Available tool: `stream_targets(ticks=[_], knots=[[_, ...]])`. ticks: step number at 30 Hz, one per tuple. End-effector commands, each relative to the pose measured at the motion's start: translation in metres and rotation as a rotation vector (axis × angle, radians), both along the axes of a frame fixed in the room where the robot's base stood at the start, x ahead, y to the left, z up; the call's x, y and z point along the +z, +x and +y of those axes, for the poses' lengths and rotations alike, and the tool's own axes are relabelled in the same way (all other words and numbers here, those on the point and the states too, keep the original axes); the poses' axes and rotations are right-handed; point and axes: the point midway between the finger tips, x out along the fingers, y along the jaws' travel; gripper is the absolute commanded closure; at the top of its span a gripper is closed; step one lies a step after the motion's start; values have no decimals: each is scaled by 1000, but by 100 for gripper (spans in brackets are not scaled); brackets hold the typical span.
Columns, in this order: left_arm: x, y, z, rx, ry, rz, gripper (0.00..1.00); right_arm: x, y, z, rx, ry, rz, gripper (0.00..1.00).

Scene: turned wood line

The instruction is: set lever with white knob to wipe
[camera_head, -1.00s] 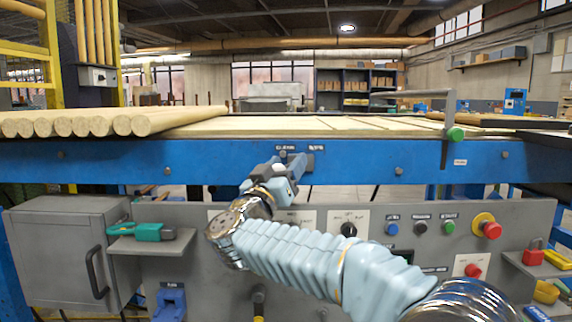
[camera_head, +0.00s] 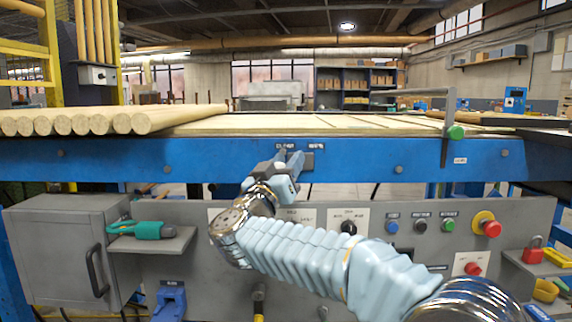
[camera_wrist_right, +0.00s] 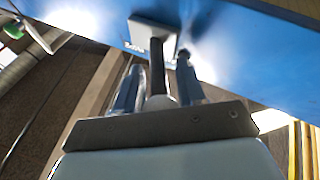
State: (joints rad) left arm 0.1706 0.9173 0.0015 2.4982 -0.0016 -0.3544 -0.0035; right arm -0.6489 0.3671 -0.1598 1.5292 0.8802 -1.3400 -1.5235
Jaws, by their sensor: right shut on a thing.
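My right gripper (camera_head: 283,160) is at the front of the blue beam (camera_head: 210,160), just under two small labels. In the right wrist view its two fingers (camera_wrist_right: 158,88) stand on either side of the lever. The lever shows there as a dark rod (camera_wrist_right: 157,64) coming from a grey mounting plate (camera_wrist_right: 151,29) on the beam. Its pale knob (camera_wrist_right: 160,101) is between the fingers, partly hidden by the gripper body. The gripper is shut on it. In the head view the gripper hides most of the lever. The label text is too small to read surely. My left gripper is not in view.
Round wood poles (camera_head: 100,120) lie on the line above the beam at left. Below are a grey cabinet (camera_head: 65,250), a shelf with a teal tool (camera_head: 145,230), and a panel with a red emergency button (camera_head: 490,228).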

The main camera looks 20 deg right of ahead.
Motion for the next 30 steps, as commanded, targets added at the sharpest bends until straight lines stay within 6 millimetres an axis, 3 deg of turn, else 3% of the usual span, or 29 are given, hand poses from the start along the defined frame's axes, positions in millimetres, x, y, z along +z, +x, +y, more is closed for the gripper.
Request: stream_targets(ticks=[8, 25, 30], knots=[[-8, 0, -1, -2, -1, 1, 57, -2, -7, -8, 131, 1, 0, 100], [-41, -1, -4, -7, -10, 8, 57, -4, -20, -39, 647, -2, 3, 100], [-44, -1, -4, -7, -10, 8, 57, -2, -20, -47, 644, 1, 2, 100]])
